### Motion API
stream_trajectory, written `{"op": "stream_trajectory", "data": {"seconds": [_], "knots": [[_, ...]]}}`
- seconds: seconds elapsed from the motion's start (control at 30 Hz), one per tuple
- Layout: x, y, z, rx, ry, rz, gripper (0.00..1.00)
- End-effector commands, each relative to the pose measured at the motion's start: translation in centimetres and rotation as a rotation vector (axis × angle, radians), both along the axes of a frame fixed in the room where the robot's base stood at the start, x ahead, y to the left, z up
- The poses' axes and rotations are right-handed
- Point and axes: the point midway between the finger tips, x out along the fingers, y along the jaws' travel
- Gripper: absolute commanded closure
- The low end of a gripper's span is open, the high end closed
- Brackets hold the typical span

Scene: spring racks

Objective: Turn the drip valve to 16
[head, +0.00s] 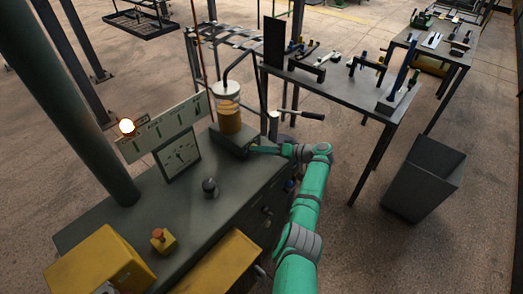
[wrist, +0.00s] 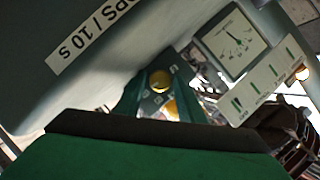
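My gripper (head: 254,149) is at the right side of a dark block (head: 232,143) under a clear cylinder of amber liquid (head: 230,121). Contact with the block cannot be told. In the wrist view, green finger parts (wrist: 158,98) flank a gap with a yellow round shape (wrist: 160,80) in it. The fingertips and anything between them are not clear. A grey surface labelled "…OPS / 10 S" (wrist: 85,42) is close by. I cannot make out the drip valve or its setting. A white needle gauge (head: 179,155) stands on the bench; it also shows in the wrist view (wrist: 235,42), its numbers unreadable.
A marked panel (head: 163,128) with a lit lamp (head: 127,126) stands behind the gauge. A black knob (head: 210,186) and a red button on a yellow box (head: 161,239) are on the bench (head: 120,226).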

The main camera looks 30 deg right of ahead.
Motion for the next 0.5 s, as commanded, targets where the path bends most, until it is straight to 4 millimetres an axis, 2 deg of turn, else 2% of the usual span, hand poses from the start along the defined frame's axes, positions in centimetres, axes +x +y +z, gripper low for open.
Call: {"op": "stream_trajectory", "data": {"seconds": [0.3,0.5], "knots": [[-0.1,-0.3,0.2,-0.002,-0.002,-0.002,0.65],[-2.0,-1.9,0.9,-0.002,-0.003,-0.004,0.65]]}}
